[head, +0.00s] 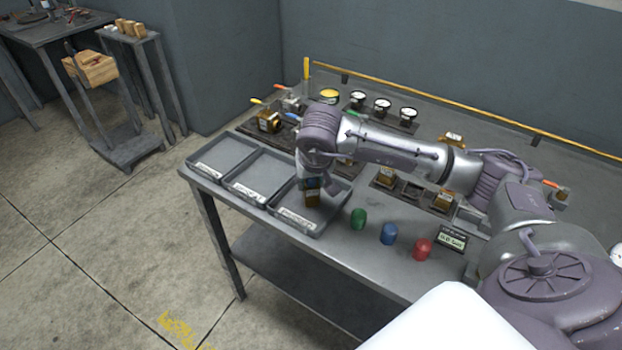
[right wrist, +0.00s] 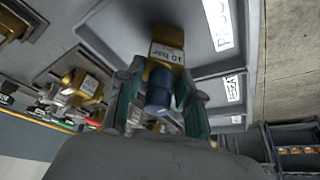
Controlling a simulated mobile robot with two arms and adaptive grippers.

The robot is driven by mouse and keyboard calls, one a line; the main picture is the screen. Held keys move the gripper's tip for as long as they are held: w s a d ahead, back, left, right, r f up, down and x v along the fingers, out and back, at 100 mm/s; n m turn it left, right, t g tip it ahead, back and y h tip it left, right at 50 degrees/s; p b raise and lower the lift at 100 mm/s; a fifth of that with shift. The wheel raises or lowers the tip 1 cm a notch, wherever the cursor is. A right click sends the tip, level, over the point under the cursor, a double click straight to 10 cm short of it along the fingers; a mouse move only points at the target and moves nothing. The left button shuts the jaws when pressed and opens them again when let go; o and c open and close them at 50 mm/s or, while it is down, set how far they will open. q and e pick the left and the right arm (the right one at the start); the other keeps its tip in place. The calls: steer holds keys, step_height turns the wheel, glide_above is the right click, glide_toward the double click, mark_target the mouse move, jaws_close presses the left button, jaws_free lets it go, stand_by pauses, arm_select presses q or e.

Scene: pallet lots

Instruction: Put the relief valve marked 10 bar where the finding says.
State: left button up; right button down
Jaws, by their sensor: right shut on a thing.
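The relief valve, a brass body with a blue cap and a white label reading 10 bar (right wrist: 165,55), is between the fingers of my right gripper (right wrist: 160,100). In the head view the valve (head: 312,198) is over the right-hand grey tray (head: 327,222); I cannot tell whether it touches the tray floor. My right gripper (head: 322,183) is shut on it, partly hidden by its own wrist. Two more labelled trays, the middle one (head: 257,178) and the left one (head: 222,157), look empty. My left gripper is not in view.
Green (head: 358,218), blue (head: 389,234) and red (head: 422,249) caps stand right of the trays, beside a small display (head: 452,238). Other brass valves (head: 443,200) and several gauges (head: 382,105) stand behind. A yellow rail (head: 450,102) runs along the back.

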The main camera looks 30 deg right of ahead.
steer(key=c, duration=0.7)
jaws_free()
steer(key=shift+c, duration=0.2)
steer(key=shift+r, duration=0.2)
steer(key=v, duration=1.1)
steer(key=shift+s+r+b, duration=0.3)
steer(key=shift+b, duration=0.15)
steer(key=shift+a, duration=0.1)
